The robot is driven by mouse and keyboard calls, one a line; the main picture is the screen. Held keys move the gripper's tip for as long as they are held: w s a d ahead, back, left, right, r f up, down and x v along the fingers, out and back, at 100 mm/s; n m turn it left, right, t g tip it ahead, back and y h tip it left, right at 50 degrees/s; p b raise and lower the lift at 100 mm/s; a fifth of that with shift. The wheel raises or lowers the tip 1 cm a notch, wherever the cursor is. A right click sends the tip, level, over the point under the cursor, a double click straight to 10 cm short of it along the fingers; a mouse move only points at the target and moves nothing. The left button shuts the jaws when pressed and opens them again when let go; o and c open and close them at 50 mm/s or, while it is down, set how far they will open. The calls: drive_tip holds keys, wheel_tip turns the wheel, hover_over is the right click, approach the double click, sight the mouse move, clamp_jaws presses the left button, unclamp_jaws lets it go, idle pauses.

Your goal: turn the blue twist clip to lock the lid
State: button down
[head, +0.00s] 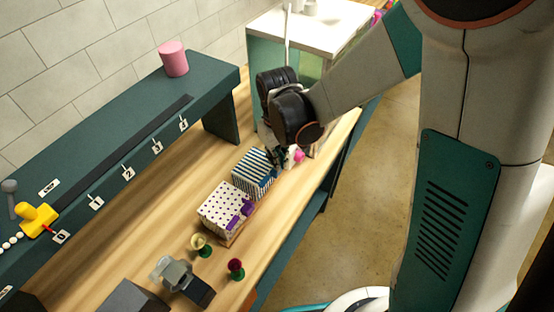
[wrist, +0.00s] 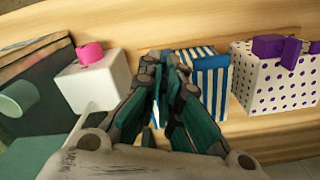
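A blue-and-white striped box (head: 251,175) stands on the wooden bench. It also shows in the wrist view (wrist: 209,85), just right of my fingers. I cannot make out the blue twist clip; my fingers cover the part of the box nearest them. My gripper (head: 276,157) is at the striped box's far right end. In the wrist view its two fingers (wrist: 165,62) come close together at the tips, beside or against the box. Whether they pinch anything is hidden.
A purple-dotted box with a purple clip (wrist: 273,46) stands to one side of the striped box. A white box (wrist: 92,82) with a pink clip (wrist: 90,53) stands on the other.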

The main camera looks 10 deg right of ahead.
drive_tip(key=shift+n+b, duration=0.65)
drive_tip(key=shift+n, duration=1.55)
drive_tip(key=c, duration=1.8)
unclamp_jaws()
drive_tip(key=shift+r, duration=0.1)
wheel_tip(320, 180, up, 7)
drive_tip(key=shift+r, duration=0.2)
drive_tip(key=shift+f, duration=0.1)
